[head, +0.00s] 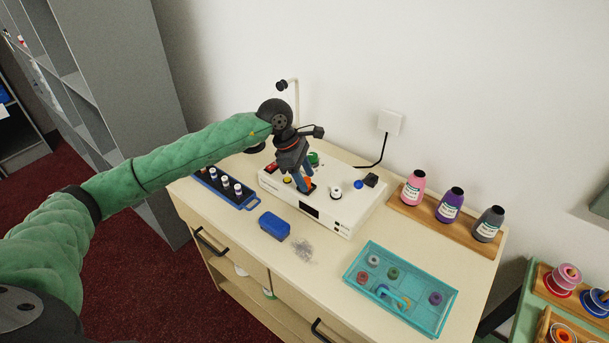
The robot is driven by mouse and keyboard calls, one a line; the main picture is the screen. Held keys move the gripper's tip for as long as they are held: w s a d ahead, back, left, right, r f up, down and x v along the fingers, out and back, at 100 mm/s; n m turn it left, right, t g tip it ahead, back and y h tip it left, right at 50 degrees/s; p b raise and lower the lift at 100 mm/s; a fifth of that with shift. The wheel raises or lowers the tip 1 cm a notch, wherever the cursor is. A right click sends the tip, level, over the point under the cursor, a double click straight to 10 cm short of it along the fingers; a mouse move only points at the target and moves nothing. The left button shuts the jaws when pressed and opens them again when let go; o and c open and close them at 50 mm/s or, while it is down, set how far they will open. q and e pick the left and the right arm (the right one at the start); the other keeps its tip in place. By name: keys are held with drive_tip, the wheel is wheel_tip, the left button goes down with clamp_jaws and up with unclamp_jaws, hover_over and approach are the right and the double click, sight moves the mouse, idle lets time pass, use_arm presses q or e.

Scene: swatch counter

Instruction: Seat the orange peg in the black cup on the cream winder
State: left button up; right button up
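The cream winder (348,209) stands toward the back of the counter, a low box with knobs on top and a dark display on its front. My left gripper (305,184) points down over the left part of its top. Its blue fingers are around the orange peg (308,183), of which only a small part shows between them. A dark patch just under the fingertips looks like the black cup, mostly hidden by the gripper. I cannot tell how deep the peg sits in it. My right gripper is out of view.
A blue rack (247,203) with white-topped spools is left of the winder. A blue box (274,225) and a clear bag (303,249) lie in front. A teal tray (432,319) holds several coloured rings. Thread cones stand on a wooden board (404,207) at right.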

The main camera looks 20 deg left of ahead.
use_arm(q)
drive_tip(key=shift+a+r, duration=0.1)
drive_tip(key=shift+r, duration=0.1)
drive_tip(key=v, duration=0.7)
drive_tip(key=shift+r, duration=0.2)
drive_tip(key=shift+s+f, duration=0.1)
drive_tip(key=shift+f, duration=0.05)
idle(0.3)
